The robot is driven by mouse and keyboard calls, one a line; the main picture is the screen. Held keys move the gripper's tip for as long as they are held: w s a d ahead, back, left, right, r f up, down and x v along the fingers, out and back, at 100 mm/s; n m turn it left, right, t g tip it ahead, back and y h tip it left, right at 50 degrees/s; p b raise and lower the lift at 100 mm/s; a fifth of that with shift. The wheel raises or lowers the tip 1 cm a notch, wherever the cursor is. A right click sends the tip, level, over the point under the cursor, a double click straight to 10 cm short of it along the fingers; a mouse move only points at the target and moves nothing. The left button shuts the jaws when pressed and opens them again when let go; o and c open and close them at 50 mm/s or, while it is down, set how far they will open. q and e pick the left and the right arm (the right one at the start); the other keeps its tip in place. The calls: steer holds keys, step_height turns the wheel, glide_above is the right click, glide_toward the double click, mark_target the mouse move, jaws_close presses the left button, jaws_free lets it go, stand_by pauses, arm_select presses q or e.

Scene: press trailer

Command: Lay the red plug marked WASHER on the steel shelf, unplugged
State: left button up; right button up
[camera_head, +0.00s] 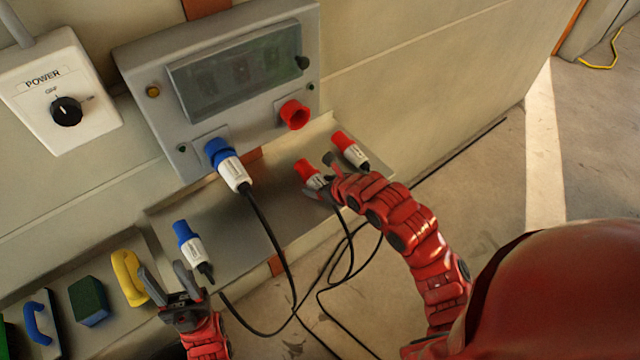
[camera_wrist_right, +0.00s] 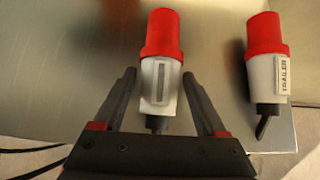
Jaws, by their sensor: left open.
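A red plug with a white body (camera_head: 308,174) lies at the steel shelf (camera_head: 262,214), between the fingers of my right gripper (camera_head: 326,174). The right gripper (camera_wrist_right: 160,95) is open, with one finger on each side of the plug and small gaps. A second red plug (camera_head: 350,149) lies to the right on the shelf; its label reads TRAILER in the right wrist view (camera_wrist_right: 266,60). The red socket (camera_head: 294,114) is empty. My left gripper (camera_head: 168,284) is open and empty at the lower left.
A blue plug (camera_head: 228,165) sits in the blue socket of the grey box (camera_head: 170,60). Another blue plug (camera_head: 190,244) lies on the shelf's left part. Black cables hang over the front edge. A yellow handle (camera_head: 128,277) and a green block (camera_head: 88,300) lie near the left gripper.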

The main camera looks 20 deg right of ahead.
steer(key=shift+o, duration=0.7)
steer(key=shift+s, duration=0.1)
steer(key=shift+s+d+r, duration=0.15)
steer(key=shift+d+r, duration=0.05)
steer(key=shift+r, duration=0.15)
steer(key=b+v, duration=0.1)
steer(key=v, duration=0.3)
steer(key=shift+s+d, duration=0.1)
steer(key=shift+p+v, duration=0.75)
steer(key=shift+v, duration=0.35)
steer(key=p+v, duration=1)
steer(key=p, duration=0.4)
